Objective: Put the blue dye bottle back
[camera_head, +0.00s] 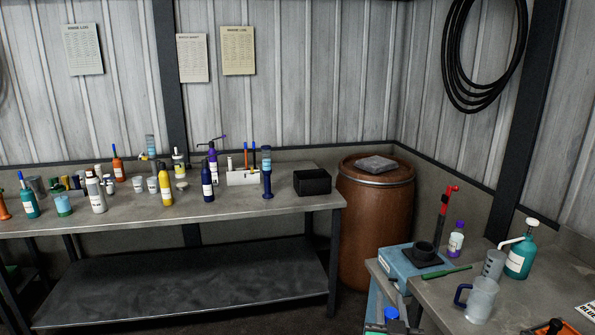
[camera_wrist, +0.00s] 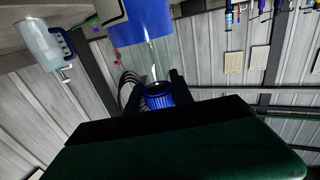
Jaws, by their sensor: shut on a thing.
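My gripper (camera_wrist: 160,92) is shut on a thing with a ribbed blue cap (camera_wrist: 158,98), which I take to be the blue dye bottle.
A clear jug (camera_head: 481,300), a teal pump bottle (camera_head: 520,256) and a purple-capped bottle (camera_head: 456,240) stand on the right bench. The left bench (camera_head: 255,197) holds several bottles.

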